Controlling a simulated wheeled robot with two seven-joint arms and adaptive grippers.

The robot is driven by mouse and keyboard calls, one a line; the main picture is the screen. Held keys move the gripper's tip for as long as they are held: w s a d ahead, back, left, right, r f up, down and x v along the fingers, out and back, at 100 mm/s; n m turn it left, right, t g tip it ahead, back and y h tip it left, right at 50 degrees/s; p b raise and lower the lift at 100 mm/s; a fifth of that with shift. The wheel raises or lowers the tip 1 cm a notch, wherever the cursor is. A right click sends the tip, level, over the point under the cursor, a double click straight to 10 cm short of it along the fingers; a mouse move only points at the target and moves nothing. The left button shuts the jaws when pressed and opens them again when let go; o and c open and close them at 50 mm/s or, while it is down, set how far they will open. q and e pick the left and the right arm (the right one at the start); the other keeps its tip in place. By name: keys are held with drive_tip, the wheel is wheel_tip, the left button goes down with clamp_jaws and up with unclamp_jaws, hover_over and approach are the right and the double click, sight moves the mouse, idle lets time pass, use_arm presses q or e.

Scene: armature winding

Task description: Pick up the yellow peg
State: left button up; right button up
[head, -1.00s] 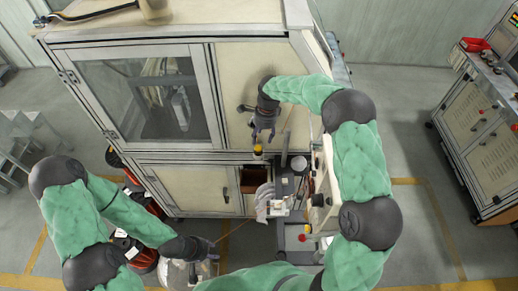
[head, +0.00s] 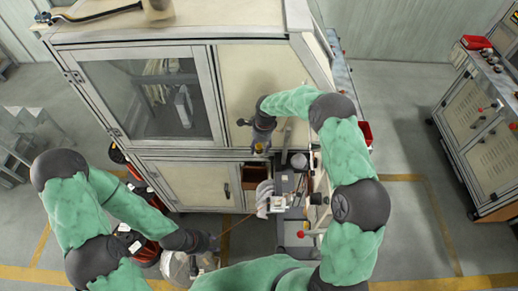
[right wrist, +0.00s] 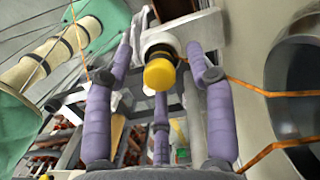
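The yellow peg (head: 258,148) stands at the front of the machine, small and partly covered by my right gripper (head: 262,143) in the head view. In the right wrist view the yellow peg (right wrist: 160,74), with a dark band and a white part behind it, sits between the spread purple fingers of my right gripper (right wrist: 160,58). Gaps show on both sides, so the gripper looks open around the peg and not closed on it. My left gripper (head: 208,243) is at the lower left, far from the peg; its fingers are too small to read.
The large cream machine cabinet (head: 190,185) with a glass door stands directly behind. A winding fixture (head: 275,203) lies below the peg. An orange wire (right wrist: 270,150) runs beside the right fingers. A control cabinet (head: 485,150) stands at far right, with open floor before it.

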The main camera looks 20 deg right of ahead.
drive_tip(key=c, duration=1)
drive_tip(key=shift+w+r, duration=0.1)
drive_tip(key=shift+r, duration=0.75)
drive_tip(key=s+a+r+b, duration=0.5)
drive_tip(key=s+a+r, duration=0.1)
drive_tip(key=s+r, duration=0.5)
drive_tip(key=shift+s+a+r+b, duration=0.15)
drive_tip(key=shift+s+a+b, duration=0.2)
drive_tip(key=shift+s, duration=0.45)
